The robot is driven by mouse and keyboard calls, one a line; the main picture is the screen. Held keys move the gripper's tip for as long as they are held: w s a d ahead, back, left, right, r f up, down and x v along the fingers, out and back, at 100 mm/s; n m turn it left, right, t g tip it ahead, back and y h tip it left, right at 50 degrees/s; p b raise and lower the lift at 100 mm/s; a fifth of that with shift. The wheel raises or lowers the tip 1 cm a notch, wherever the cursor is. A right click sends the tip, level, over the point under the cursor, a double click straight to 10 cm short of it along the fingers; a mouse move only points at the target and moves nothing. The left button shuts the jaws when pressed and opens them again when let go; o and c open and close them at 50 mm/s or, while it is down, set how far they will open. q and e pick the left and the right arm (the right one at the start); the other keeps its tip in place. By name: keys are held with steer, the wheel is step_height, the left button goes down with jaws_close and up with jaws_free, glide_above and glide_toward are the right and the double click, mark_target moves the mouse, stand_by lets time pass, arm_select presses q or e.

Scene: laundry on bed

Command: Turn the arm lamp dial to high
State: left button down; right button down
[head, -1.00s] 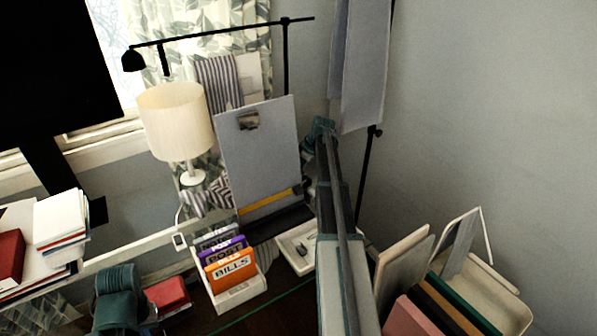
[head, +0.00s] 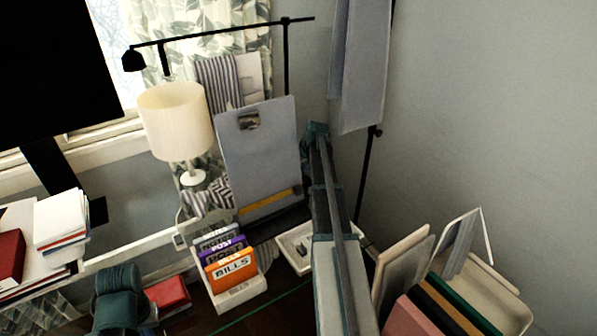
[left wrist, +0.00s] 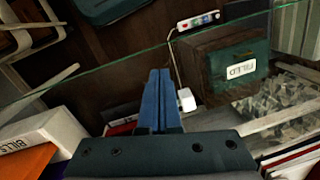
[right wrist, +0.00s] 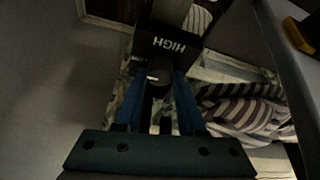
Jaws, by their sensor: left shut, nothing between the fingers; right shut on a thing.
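The black arm lamp (head: 215,37) stands at the back, its long arm reaching left above the white table lamp. In the right wrist view, a round dark dial (right wrist: 160,73) with a small white mark sits below an upside-down label reading HIGH (right wrist: 170,44). My right gripper (right wrist: 160,80) is shut on the dial, one blue finger on each side. Another label to the left is partly hidden and unreadable. In the head view I cannot make out my right fingers. My left gripper (left wrist: 158,75) is shut and empty, away from the lamp.
A cream-shaded table lamp (head: 177,122) and a grey clipboard (head: 258,160) stand close to the arm lamp. A file holder (head: 240,294) marked BILLS is in front. Grey cloth (head: 360,65) hangs at right. In the left wrist view, a power strip (left wrist: 198,21) lies near a dark box.

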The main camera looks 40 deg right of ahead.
steer(key=shift+m+h, duration=0.3)
steer(key=shift+m, duration=0.3)
steer(key=c, duration=0.5)
jaws_free()
